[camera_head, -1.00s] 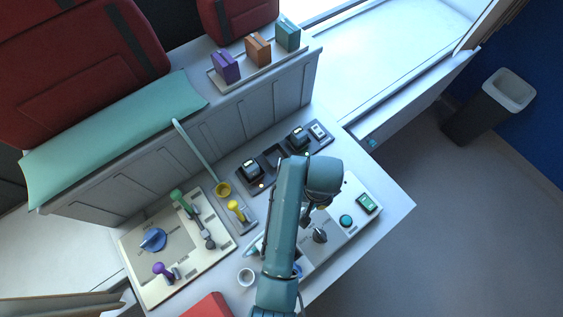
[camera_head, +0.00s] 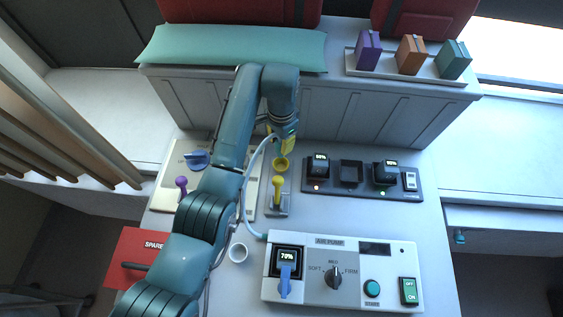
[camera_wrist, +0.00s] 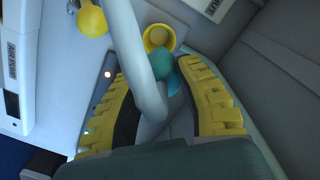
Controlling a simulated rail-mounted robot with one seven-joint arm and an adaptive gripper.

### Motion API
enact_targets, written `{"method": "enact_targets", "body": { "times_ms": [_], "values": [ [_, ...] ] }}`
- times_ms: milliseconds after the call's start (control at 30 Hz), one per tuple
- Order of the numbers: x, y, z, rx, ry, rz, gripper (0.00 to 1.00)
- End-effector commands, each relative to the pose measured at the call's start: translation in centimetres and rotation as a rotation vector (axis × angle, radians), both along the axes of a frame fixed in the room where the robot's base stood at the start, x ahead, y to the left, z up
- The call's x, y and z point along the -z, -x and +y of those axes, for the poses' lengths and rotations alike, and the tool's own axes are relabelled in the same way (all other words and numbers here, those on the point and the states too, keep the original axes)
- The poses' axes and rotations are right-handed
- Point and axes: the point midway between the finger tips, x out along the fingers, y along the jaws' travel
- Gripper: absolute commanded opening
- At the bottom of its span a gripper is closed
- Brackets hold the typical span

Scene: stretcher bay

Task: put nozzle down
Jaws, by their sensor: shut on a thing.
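My gripper (camera_head: 284,134) is over the back of the bench, just above and behind a yellow cup (camera_head: 282,163). In the wrist view its yellow-padded fingers (camera_wrist: 165,98) are shut on the nozzle, which is mostly hidden. A teal rounded part (camera_wrist: 162,63) with a blue piece shows between the fingers. A pale hose (camera_wrist: 137,55) crosses in front of it. In the head view the hose (camera_head: 250,180) loops from the gripper down to the air pump. The yellow cup (camera_wrist: 158,37) appears just beyond the fingertips; I cannot tell whether the nozzle touches it.
A yellow-knobbed lever (camera_head: 277,187) stands just in front of the cup. The air pump (camera_head: 342,272) is at front right, a dark charger strip (camera_head: 362,196) right of the cup. A grey panelled wall (camera_head: 340,110) rises behind.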

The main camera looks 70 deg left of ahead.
Motion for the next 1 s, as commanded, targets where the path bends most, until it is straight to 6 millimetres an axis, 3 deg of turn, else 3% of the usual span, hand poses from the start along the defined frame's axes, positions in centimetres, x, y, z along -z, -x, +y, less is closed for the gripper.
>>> {"method": "enact_targets", "body": {
  "times_ms": [100,433,867,900,1000],
  "values": [
    [2.7,0.0,-0.2,0.000,0.004,0.003,0.00],
    [7.4,0.0,-0.2,-0.001,0.002,0.002,0.00],
    [8.3,-0.1,-0.1,-0.001,0.000,0.000,0.00],
    [8.3,-0.1,-0.1,-0.001,0.000,0.000,0.39],
    [8.3,-0.1,-0.2,-0.001,0.000,0.000,0.58]
  ]
}}
